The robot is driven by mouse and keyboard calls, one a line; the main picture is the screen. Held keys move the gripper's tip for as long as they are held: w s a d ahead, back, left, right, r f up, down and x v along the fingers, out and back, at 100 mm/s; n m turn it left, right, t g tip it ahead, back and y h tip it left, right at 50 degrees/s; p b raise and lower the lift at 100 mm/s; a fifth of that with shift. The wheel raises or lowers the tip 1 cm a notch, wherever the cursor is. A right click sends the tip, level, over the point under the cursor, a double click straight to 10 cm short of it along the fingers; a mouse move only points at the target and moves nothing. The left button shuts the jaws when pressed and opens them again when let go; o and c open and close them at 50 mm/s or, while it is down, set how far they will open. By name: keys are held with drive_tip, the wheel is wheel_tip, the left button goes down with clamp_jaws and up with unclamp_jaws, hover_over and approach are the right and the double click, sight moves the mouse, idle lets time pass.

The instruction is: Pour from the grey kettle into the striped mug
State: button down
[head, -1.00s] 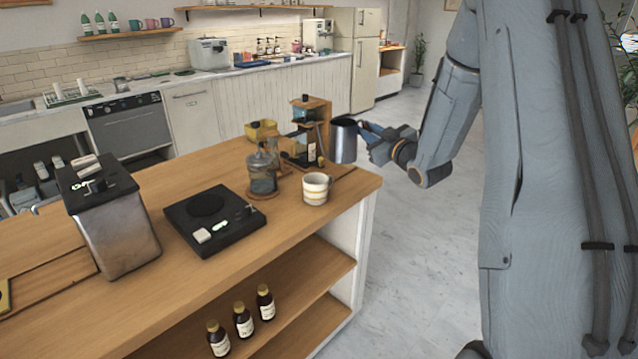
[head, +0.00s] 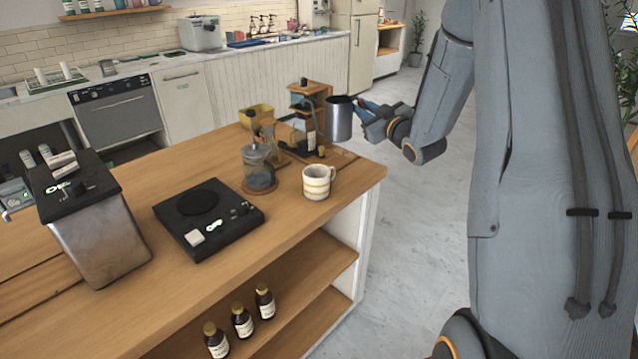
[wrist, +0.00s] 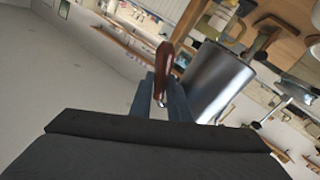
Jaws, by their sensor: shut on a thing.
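The grey kettle (head: 339,119) is a metal cylinder held up above the back right edge of the wooden counter. My gripper (head: 365,112) is shut on its brown handle at the kettle's right side. In the wrist view the kettle (wrist: 214,82) fills the upper right, with its handle (wrist: 163,70) between the fingers of my gripper (wrist: 162,98). The kettle looks upright in the head view. The striped mug (head: 316,184) is cream with tan bands and stands upright on the counter's right end, in front of and below the kettle. The mug's inside is hidden.
Left of the mug stand a glass server (head: 259,170) on a coaster and a flat black hot plate (head: 210,217). A wooden stand (head: 309,108) with a dark bottle is just left of the kettle. A metal box (head: 95,220) is at far left. Floor right of the counter is clear.

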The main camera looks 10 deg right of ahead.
drive_tip(key=s+d+f+n+b, duration=0.3)
drive_tip(key=s+d+f, duration=0.2)
drive_tip(key=s+f, duration=0.1)
drive_tip(key=shift+s+g, duration=0.3)
drive_tip(key=shift+s, duration=0.4)
drive_tip(key=shift+a+r+h, duration=0.1)
drive_tip(key=shift+r+h, duration=0.05)
drive_tip(key=shift+h, duration=0.15)
idle(0.5)
drive_tip(key=shift+r+n, duration=0.25)
drive_tip(key=shift+n, duration=0.15)
drive_tip(key=shift+r+p, duration=0.15)
drive_tip(key=shift+p, duration=0.15)
drive_tip(key=shift+a+r, duration=0.1)
drive_tip(key=shift+r, duration=0.15)
idle(0.5)
